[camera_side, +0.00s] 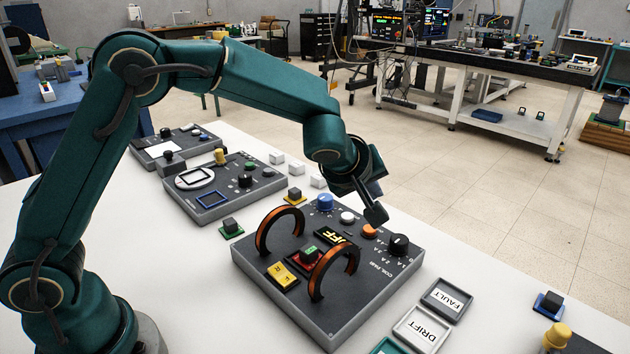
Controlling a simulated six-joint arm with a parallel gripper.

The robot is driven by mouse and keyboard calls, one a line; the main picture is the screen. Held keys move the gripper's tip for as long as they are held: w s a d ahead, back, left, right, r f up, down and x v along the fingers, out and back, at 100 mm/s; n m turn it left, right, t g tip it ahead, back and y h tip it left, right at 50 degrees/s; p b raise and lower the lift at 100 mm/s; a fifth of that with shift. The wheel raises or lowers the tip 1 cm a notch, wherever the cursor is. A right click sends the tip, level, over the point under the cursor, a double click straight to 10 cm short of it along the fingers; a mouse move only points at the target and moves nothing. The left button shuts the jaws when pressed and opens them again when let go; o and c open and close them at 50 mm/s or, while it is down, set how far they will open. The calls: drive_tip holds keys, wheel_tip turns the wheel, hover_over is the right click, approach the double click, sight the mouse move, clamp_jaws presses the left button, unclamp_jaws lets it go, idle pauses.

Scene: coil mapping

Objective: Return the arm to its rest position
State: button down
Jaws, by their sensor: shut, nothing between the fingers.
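My gripper (376,214) is shut and empty. It hangs at the end of my green arm, above the right back part of the coil pair panel (374,312), close to the orange button (369,231) and the black knob (398,244) in the picture. I cannot tell whether its tip touches the panel. Two copper coils, the left one (262,232) and the right one (318,278), stand upright on the panel.
Two more control panels, a near one (222,203) and a far one (150,148), lie to the left. Tiles marked FAULT (447,299) and DRIFT (422,329) lie at the front right. A yellow knob (557,337) stands farther right. Space above the white table is open.

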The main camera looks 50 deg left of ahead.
drive_tip(key=s+a+r, duration=0.7)
drive_tip(key=s+r, duration=0.4)
drive_tip(key=r, duration=0.1)
drive_tip(key=s+d+f+m+g+h, duration=0.1)
drive_tip(key=s+f+m, duration=0.3)
drive_tip(key=s, duration=0.4)
drive_tip(key=s+d+f+m+g+h, duration=0.1)
drive_tip(key=s+f+m, duration=0.3)
drive_tip(key=s, duration=0.5)
drive_tip(key=m+g, duration=0.1)
drive_tip(key=m, duration=0.1)
drive_tip(key=shift+d+m, duration=0.3)
drive_tip(key=shift+d, duration=0.1)
